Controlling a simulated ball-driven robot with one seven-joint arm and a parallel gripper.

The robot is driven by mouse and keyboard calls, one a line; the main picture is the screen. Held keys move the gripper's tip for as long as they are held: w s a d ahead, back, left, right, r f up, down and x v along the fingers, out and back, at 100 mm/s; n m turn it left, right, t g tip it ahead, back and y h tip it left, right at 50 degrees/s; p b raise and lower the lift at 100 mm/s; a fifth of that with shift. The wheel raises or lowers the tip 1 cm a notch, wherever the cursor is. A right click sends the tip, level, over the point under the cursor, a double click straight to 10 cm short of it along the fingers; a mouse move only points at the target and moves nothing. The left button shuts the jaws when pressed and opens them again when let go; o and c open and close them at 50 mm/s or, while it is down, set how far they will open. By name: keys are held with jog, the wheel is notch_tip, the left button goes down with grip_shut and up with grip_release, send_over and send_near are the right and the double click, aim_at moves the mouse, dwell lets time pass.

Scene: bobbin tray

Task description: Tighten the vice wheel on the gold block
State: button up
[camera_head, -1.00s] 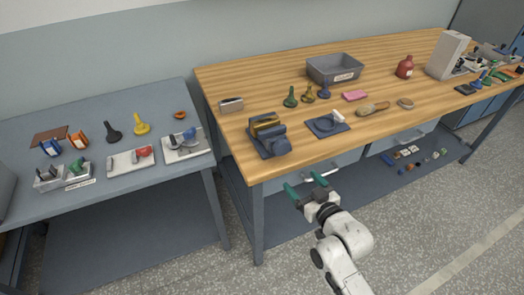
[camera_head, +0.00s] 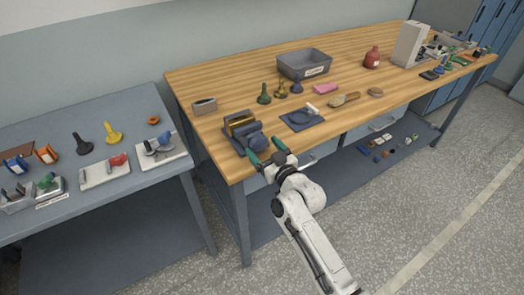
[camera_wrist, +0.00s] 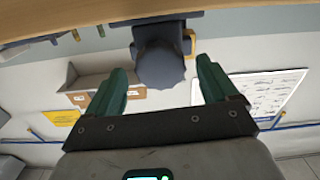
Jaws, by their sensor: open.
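The blue-grey vice (camera_head: 233,137) stands at the front left corner of the wooden bench, with the gold block (camera_head: 239,120) between its jaws. The vice wheel (camera_head: 257,140) faces the front edge, towards my gripper. My gripper (camera_head: 264,150) is open with green fingers, just in front of the wheel. In the wrist view the dark lobed wheel (camera_wrist: 160,68) lies between and beyond the fingertips, with a gap on each side. A bit of the gold block (camera_wrist: 188,42) shows behind it. The fingers partly cover the wheel's lower side in the head view.
A blue plate (camera_head: 300,119) with a white-handled item lies right of the vice. A metal holder (camera_head: 204,106) stands behind it at left. Bell-shaped pieces and a grey bin (camera_head: 305,66) are farther back. A grey side table (camera_head: 60,222) stands left.

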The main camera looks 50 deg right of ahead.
jog(key=shift+w+d, duration=0.2)
jog(key=shift+w, duration=0.5)
jog(key=c, duration=1.1)
